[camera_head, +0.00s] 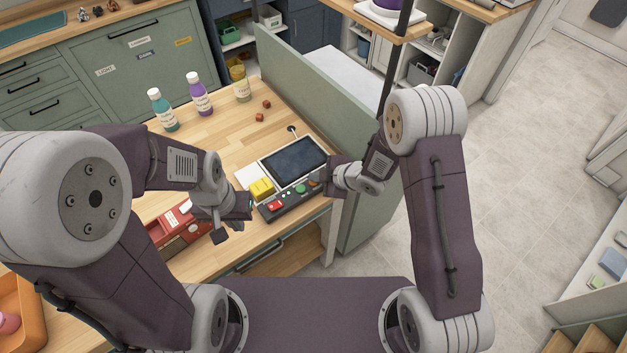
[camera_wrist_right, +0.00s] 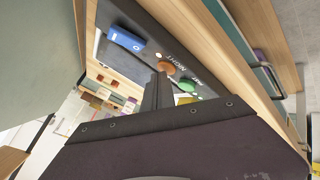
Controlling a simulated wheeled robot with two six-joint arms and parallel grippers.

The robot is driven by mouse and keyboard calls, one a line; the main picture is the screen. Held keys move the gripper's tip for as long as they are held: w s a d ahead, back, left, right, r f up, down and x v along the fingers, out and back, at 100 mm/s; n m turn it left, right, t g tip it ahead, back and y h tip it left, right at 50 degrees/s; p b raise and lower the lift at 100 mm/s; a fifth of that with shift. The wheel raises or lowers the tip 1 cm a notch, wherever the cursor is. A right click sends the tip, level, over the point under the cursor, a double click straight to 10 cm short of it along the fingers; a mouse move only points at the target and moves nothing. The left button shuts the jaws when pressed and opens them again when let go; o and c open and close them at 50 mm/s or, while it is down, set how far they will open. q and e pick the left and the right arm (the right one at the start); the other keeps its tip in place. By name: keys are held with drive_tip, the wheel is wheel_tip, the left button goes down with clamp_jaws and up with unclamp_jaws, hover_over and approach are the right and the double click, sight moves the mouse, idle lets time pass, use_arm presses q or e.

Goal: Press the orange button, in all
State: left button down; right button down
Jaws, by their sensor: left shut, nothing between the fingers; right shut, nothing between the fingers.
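A dark button panel (camera_head: 285,208) lies on the wooden table in front of a black-screened tablet (camera_head: 293,160). It carries a red button (camera_head: 275,205), a green button (camera_head: 301,188) and an orange button (camera_head: 316,182) near its right end. My left gripper (camera_head: 248,205) is shut by the panel's left end.
A red box (camera_head: 175,232) is near my left gripper. Several bottles (camera_head: 200,95) and small red cubes (camera_head: 262,111) stand farther back. A green partition (camera_head: 325,100) borders the table's right side.

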drive_tip(key=shift+r+p, duration=0.7)
drive_tip(key=shift+r, duration=0.1)
wheel_tip(320, 180, up, 5)
drive_tip(key=p, duration=0.4)
idle(0.8)
